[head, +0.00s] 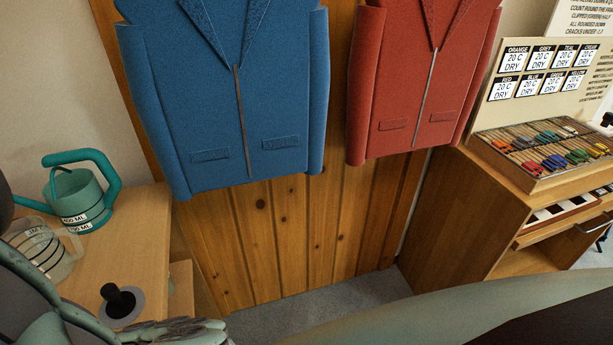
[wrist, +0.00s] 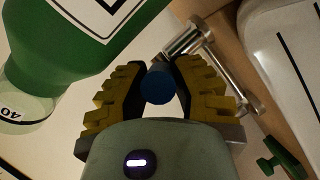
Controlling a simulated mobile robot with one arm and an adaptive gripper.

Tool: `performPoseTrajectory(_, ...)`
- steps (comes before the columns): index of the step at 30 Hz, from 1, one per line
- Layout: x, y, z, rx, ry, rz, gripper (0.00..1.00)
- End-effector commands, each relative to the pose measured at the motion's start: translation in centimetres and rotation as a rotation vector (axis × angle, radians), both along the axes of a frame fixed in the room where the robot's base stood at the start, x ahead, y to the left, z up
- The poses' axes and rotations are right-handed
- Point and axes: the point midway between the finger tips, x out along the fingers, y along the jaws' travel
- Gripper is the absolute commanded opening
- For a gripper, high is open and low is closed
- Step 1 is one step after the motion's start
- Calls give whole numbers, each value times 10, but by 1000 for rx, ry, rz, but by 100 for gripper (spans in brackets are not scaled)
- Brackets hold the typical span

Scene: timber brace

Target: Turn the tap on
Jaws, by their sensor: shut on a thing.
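In the wrist view, my gripper (wrist: 160,72) has its two yellow-and-dark stepped fingers closed in on a round blue knob (wrist: 157,86). The knob lies between the fingers, and both seem to touch its sides. A shiny metal tap (wrist: 186,42) with a long metal arm shows just beyond the fingertips, running down to the right. The blue knob appears to belong to this tap, but the join is hidden by the fingers. No water shows. The head view shows neither the tap nor my gripper.
In the wrist view, a green container (wrist: 70,40) is close at left, a clear labelled vessel (wrist: 22,100) below it. A white basin-like thing (wrist: 285,45) is at right. The head view shows a teal watering can (head: 80,197), a clear jug (head: 40,250) and hanging jackets (head: 240,100).

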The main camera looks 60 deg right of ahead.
Motion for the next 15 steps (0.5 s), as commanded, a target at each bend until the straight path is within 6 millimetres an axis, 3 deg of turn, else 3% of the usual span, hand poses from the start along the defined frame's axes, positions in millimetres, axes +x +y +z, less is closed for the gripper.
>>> performPoseTrajectory(6, 0, 2, 18, -87, 66, 3, 0)
performPoseTrajectory(15, 2, 2, 20, -170, 130, 0, 0)
